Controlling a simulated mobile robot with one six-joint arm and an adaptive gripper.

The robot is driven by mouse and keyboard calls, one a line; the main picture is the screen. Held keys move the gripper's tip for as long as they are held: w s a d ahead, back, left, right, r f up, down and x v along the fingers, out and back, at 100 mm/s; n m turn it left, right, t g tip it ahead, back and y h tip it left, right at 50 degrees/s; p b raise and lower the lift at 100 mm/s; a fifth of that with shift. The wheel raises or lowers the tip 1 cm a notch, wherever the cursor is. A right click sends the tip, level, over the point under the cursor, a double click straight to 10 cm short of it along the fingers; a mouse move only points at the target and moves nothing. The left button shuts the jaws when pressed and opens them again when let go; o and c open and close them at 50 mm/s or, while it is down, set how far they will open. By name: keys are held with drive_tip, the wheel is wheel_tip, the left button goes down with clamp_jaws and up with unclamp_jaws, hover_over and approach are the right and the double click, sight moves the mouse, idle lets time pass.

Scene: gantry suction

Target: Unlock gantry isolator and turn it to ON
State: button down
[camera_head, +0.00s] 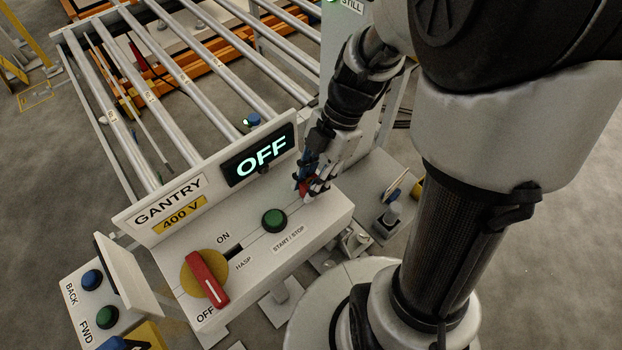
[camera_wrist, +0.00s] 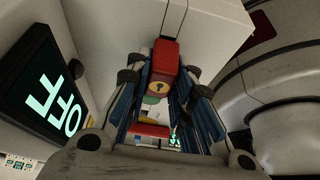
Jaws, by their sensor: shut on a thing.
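The isolator (camera_head: 190,278) has a red handle (camera_head: 208,278) on a yellow disc, with the handle's lower end pointing to the OFF label. The lit display (camera_head: 260,153) reads OFF. A dark slot beside the HASP label (camera_head: 235,248) shows no lock in it. My gripper (camera_head: 308,186) is above the right part of the panel, away from the isolator. In the wrist view my gripper (camera_wrist: 168,88) is shut on a red padlock (camera_wrist: 163,62), with a round yellow keyhole face towards the camera. Only a bit of red shows between the fingers in the head view.
A green START/STOP button (camera_head: 274,219) stands on the panel between the isolator and my gripper. The upright GANTRY sign (camera_head: 170,208) borders the panel's back. A roller conveyor (camera_head: 190,80) lies behind. A box with BACK and FWD buttons (camera_head: 100,300) is at the lower left.

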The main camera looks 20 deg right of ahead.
drive_tip(key=shift+f, duration=0.3)
drive_tip(key=c, duration=1.3)
unclamp_jaws()
drive_tip(key=shift+r, duration=0.15)
drive_tip(key=v, duration=1.2)
drive_tip(key=shift+c, duration=0.3)
